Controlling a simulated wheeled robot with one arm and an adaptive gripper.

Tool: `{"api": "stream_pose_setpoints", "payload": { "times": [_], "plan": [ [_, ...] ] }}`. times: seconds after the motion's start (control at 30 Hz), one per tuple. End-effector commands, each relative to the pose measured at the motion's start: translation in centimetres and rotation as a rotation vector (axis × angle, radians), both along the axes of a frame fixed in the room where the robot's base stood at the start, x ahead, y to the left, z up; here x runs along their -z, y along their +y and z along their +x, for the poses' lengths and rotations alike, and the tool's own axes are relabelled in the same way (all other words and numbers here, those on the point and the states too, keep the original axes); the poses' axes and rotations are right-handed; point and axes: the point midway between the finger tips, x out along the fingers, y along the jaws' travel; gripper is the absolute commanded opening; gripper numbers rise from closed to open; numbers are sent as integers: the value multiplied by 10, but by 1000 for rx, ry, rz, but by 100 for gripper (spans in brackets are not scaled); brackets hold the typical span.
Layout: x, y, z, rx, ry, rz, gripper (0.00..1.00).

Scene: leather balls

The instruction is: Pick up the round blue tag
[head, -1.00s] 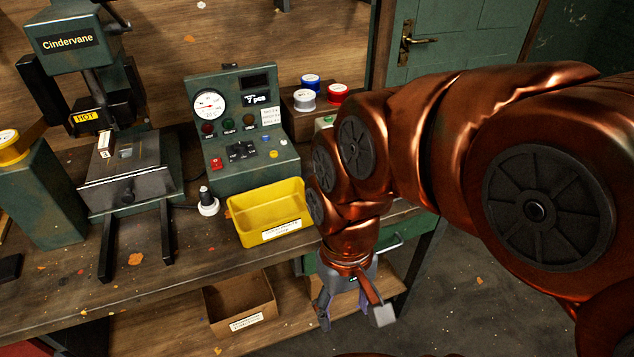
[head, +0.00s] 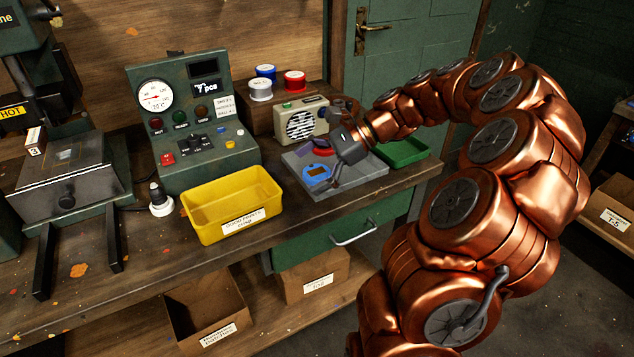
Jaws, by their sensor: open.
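A round blue tag (head: 317,174) with a small grey patch on its face lies on a grey tray (head: 365,179) on the workbench. My gripper (head: 333,169) is open, low over the tray, just right of the blue tag. One finger reaches down beside the tag's right edge; I cannot tell whether it touches. The other finger is hard to make out. A red round piece (head: 322,148) lies behind the blue tag, partly hidden by my gripper.
A yellow bin (head: 222,216) stands left of the tray, and a green tray (head: 405,152) to its right. A beige speaker box (head: 301,122) and a control panel (head: 197,150) stand behind. An open cardboard box (head: 206,312) sits below.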

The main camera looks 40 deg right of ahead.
Motion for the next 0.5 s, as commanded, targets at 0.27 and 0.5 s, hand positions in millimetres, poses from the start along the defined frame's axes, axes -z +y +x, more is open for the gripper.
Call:
{"api": "stream_pose_setpoints", "payload": {
  "times": [0.27, 0.5],
  "plan": [
    [34, -106, 4, 332, 90, 220, 100],
    [41, -123, 6, 398, 106, 265, 100]
  ]
}}
